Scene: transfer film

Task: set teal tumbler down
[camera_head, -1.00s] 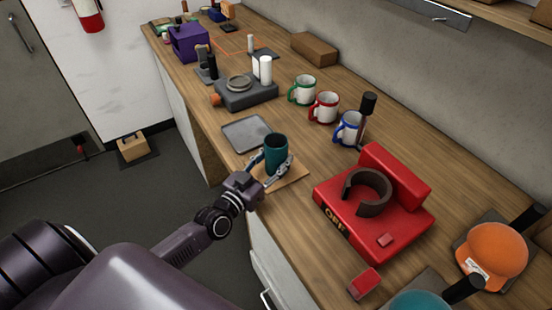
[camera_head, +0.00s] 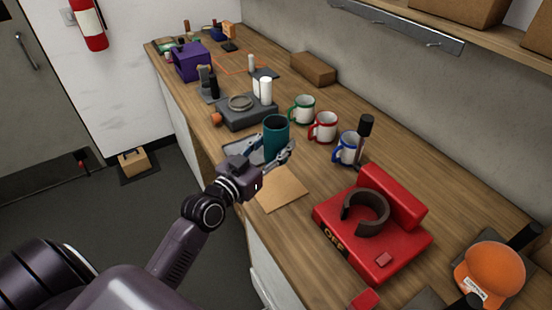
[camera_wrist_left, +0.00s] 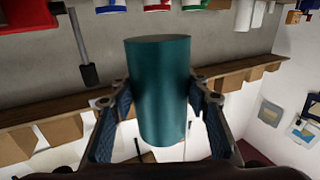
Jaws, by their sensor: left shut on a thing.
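The teal tumbler (camera_head: 276,138) is upright in my left gripper (camera_head: 275,153). It also fills the middle of the left wrist view (camera_wrist_left: 160,90), with a finger against each side. In the head view it appears above or in front of the grey tray (camera_head: 236,145), which it and the gripper partly cover. The gap under the tumbler is hidden by the gripper. The square tan board (camera_head: 282,188) lies bare on the counter, nearer than the tumbler. My right gripper is not in view.
Mugs with green (camera_head: 302,109), red (camera_head: 323,127) and blue (camera_head: 348,148) trim stand right of the tumbler. A red press (camera_head: 374,230) marked OFF stands nearer. A grey scale-like device (camera_head: 246,112) is beyond the tray. The wooden counter's left edge drops to the floor.

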